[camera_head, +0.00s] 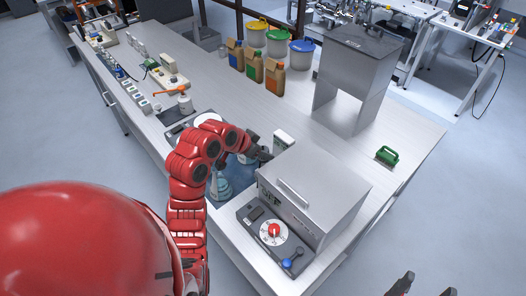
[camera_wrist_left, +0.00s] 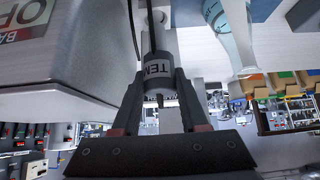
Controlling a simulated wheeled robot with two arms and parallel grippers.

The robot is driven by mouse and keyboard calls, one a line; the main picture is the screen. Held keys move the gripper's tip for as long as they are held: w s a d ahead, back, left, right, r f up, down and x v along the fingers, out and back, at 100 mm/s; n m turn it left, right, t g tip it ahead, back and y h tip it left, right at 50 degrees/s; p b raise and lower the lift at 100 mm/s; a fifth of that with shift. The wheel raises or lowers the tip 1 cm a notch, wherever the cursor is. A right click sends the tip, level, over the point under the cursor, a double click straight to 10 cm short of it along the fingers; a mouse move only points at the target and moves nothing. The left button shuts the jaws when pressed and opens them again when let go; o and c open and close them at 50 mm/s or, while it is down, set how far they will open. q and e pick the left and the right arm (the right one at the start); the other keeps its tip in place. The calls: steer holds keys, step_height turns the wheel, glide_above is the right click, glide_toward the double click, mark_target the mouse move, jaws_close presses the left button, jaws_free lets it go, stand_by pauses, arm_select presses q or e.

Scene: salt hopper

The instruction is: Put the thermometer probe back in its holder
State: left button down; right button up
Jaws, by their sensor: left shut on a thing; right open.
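My left gripper (camera_head: 264,153) reaches over the bench, just left of the large grey box. In the left wrist view it is shut on the thermometer probe (camera_wrist_left: 157,72), a dark and grey cylinder marked "TEM", with thin dark cables beside it. In the head view the probe is too small or hidden to make out. A small white and green device (camera_head: 284,141) stands right behind the left gripper; I cannot tell whether it carries the probe's holder. My right gripper (camera_head: 424,288) is open and empty at the bottom right edge, clear of the bench.
The grey box (camera_head: 318,185) with a dial panel (camera_head: 273,232) stands close right of the left gripper. A glass flask (camera_head: 219,186) stands just left of it on a blue surface. A metal hopper (camera_head: 355,75) and a green object (camera_head: 387,156) are farther right. The bench between is clear.

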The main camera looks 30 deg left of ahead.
mark_target(261, 163)
arm_select(q)
steer(key=shift+b, duration=0.5)
stand_by(0.9)
steer(key=shift+f+b, duration=2.2)
steer(key=shift+f, duration=0.95)
stand_by(0.4)
jaws_free()
steer(key=shift+r, duration=0.1)
stand_by(0.5)
steer(key=shift+p+v, duration=0.85)
steer(key=shift+v, duration=0.6)
steer(key=shift+p+v, duration=1.55)
steer(key=shift+p, duration=0.05)
